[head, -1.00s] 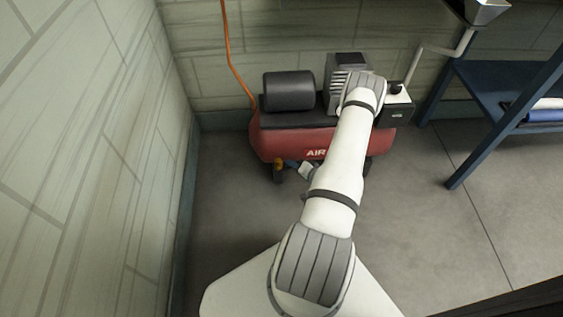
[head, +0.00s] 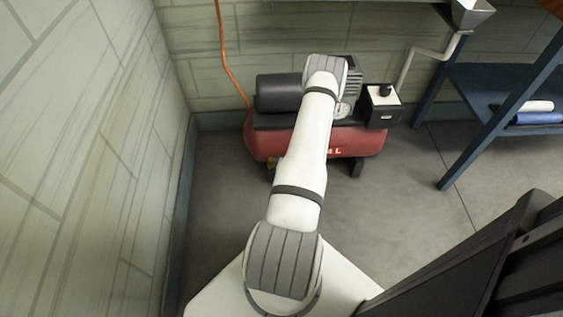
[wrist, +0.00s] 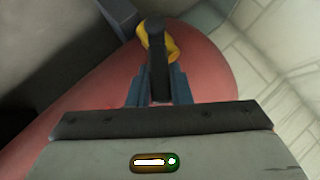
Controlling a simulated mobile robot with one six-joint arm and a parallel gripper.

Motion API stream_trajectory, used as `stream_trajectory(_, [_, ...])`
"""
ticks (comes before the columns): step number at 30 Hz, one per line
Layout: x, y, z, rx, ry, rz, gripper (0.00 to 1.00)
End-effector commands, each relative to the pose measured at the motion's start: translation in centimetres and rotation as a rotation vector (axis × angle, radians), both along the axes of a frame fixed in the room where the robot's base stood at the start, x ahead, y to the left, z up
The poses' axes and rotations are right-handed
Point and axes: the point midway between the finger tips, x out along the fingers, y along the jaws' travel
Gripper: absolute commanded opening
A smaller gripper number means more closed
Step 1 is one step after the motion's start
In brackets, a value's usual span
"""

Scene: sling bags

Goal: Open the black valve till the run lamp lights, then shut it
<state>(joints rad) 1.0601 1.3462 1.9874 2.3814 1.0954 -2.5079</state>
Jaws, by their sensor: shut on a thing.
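In the wrist view the valve's black lever (wrist: 156,38) stands in front of a yellow body (wrist: 172,44) at the end of the red tank (wrist: 215,75). My gripper (wrist: 158,86) is shut on the black lever, with one finger on each side of it. In the head view a small yellow part of the valve (head: 271,162) shows low on the red tank (head: 262,140); my arm hides the gripper and the lever there. I cannot make out a lit run lamp; a black box (head: 383,108) with a black knob on top sits at the tank's right.
A black cylinder (head: 279,93) and a gauge (head: 342,110) sit on the compressor. A blue rack (head: 481,95) stands at right. The floor (head: 400,210) between is clear.

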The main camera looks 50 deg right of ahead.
Motion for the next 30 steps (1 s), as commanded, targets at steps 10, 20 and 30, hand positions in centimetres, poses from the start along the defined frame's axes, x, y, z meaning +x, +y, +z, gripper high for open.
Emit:
stream_trajectory(10, [-0.3,0.2,-0.3,0.010,0.002,0.001,0.31])
stream_trajectory(20, [-0.5,-0.3,0.0,0.005,0.000,-0.007,0.40])
stream_trajectory(30, [-4.1,0.5,2.8,0.007,0.000,-0.010,0.40])
